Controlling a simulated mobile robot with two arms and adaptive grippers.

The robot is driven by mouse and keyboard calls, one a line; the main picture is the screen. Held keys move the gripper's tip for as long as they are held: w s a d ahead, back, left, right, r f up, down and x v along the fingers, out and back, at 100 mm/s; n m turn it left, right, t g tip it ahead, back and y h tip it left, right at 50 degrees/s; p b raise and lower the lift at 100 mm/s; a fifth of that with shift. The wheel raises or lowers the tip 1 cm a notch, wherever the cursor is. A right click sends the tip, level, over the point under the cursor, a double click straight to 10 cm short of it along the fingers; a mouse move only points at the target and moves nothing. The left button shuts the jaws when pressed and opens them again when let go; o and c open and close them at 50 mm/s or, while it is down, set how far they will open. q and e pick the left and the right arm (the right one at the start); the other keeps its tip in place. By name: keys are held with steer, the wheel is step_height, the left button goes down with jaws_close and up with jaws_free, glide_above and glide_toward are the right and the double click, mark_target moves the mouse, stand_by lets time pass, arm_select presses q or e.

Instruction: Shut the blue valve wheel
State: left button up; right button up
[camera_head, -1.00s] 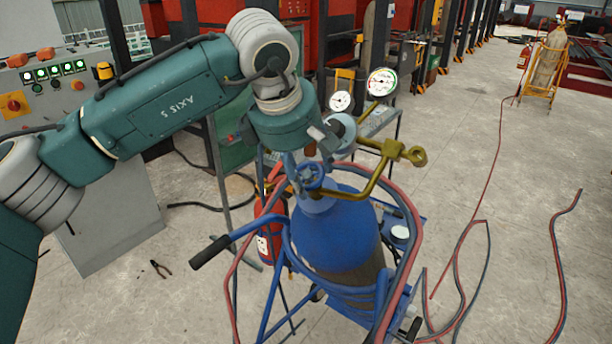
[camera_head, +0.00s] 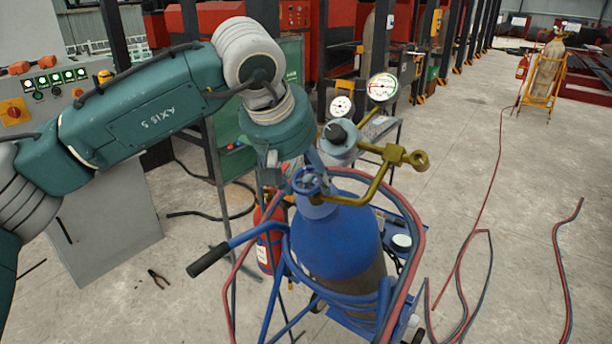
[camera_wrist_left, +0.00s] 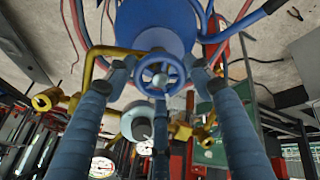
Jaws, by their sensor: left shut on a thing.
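The blue valve wheel (camera_head: 307,181) sits on top of the blue gas cylinder (camera_head: 335,245). In the left wrist view the wheel (camera_wrist_left: 160,74) is a round spoked rim seen face on. My left gripper (camera_head: 303,172) reaches down to the wheel from above. In the left wrist view its fingers (camera_wrist_left: 160,75) are at both sides of the rim, shut on it. The fingers and the arm's end hide part of the wheel in the head view. My right gripper is in neither current view.
A brass pipe (camera_head: 378,180) and a grey regulator (camera_head: 340,138) with two gauges (camera_head: 382,87) stand close to the wheel. The cylinder is on a blue cart with a black-tipped handle (camera_head: 209,256). Red and dark hoses (camera_head: 421,235) loop around it. Pliers (camera_head: 158,279) lie on the floor.

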arm_select(q)
steer(key=m, duration=0.4)
steer(key=shift+a+m, duration=0.1)
steer(key=shift+m, duration=0.2)
steer(key=shift+m+h+p, duration=0.3)
steer(key=shift+m, duration=1.7)
steer(key=o, duration=1.2)
steer(key=shift+c, duration=0.2)
steer(key=v, duration=1.2)
